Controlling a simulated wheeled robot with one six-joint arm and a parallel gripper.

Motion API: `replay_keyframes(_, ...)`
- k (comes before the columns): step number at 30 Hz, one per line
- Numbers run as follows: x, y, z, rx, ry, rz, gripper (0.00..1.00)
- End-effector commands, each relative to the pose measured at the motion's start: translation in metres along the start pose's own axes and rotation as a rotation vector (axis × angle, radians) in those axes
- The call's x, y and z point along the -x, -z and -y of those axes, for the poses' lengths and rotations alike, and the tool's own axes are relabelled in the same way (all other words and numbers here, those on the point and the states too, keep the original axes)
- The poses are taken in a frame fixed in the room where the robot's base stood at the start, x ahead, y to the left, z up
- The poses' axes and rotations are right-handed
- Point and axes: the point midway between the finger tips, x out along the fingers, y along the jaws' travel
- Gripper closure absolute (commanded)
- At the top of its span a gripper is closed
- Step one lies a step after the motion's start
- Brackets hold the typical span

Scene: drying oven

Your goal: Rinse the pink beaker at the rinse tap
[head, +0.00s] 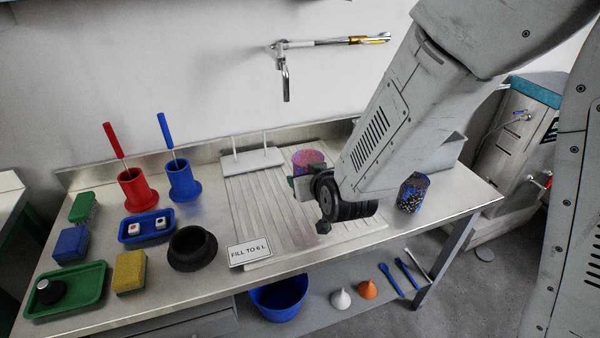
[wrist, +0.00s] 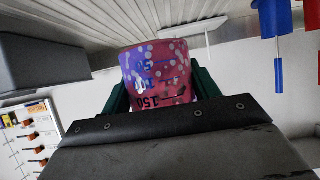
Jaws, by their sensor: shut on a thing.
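The pink beaker (head: 308,159), with blue and pale blotches, is above or on the ribbed draining board (head: 250,208); I cannot tell whether it touches. My gripper (head: 300,180) is shut on it. In the wrist view the beaker (wrist: 158,70), with dark volume marks, sits between the green fingers of the gripper (wrist: 160,96). The wall tap (head: 286,88) has its spout pointing down, higher up and behind the beaker in the head view. No water shows at the spout. My arm hides part of the board.
A white rack with pegs (head: 252,160) stands at the board's back. A blue speckled container (head: 412,192) is right of my arm. A red holder (head: 138,190), blue holder (head: 184,182), black pot (head: 192,248), sponges and green tray (head: 65,290) fill the left. A "FILL TO 6 L" sign (head: 249,252) is in front.

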Motion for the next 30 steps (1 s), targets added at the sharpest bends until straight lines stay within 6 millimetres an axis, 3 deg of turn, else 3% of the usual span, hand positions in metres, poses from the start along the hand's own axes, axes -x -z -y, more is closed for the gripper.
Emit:
replay_keyframes(9,0.002,-0.001,-0.005,0.001,0.001,0.000,0.68)
replay_keyframes(17,-0.008,-0.017,0.017,0.018,0.033,0.003,0.68)
replay_keyframes(22,-0.035,-0.024,0.048,0.028,0.050,0.003,0.68)
replay_keyframes(30,-0.099,-0.023,0.111,0.023,0.043,0.001,0.68)
